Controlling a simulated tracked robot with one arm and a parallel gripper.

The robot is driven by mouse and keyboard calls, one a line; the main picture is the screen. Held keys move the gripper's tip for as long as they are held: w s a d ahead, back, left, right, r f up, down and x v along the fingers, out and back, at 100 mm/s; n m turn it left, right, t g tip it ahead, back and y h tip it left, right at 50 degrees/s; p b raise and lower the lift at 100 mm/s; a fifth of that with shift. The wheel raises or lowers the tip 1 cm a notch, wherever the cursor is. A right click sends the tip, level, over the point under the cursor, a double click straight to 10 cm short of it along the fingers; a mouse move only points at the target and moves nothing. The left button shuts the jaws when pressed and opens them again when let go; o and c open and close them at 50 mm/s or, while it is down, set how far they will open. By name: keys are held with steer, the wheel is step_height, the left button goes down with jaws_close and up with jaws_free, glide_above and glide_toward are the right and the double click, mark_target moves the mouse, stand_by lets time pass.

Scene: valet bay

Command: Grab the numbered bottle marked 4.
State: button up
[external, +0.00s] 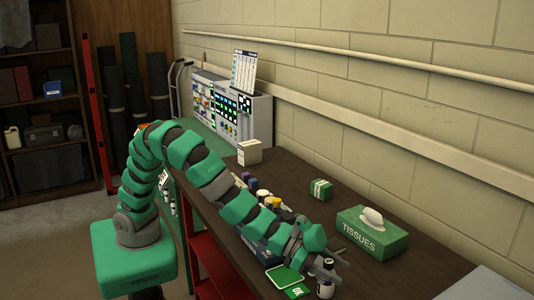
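My gripper (334,265) is low over the near end of the dark bench, at the end of my green and grey arm. Its grey fingers look spread apart. Several more small bottles (263,194) with purple, white, yellow and dark caps stand further back on the bench, partly hidden behind my arm. No number is readable on any bottle, so I cannot tell which one is marked 4.
A green tissue box (372,234) stands right of my gripper, with a small green and white box (320,189) behind it. A green-framed pad (285,276) and a green OK card (297,292) lie left of the gripper. A control panel (228,106) stands at the back.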

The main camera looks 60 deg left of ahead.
jaws_close()
steer(key=shift+r, duration=0.1)
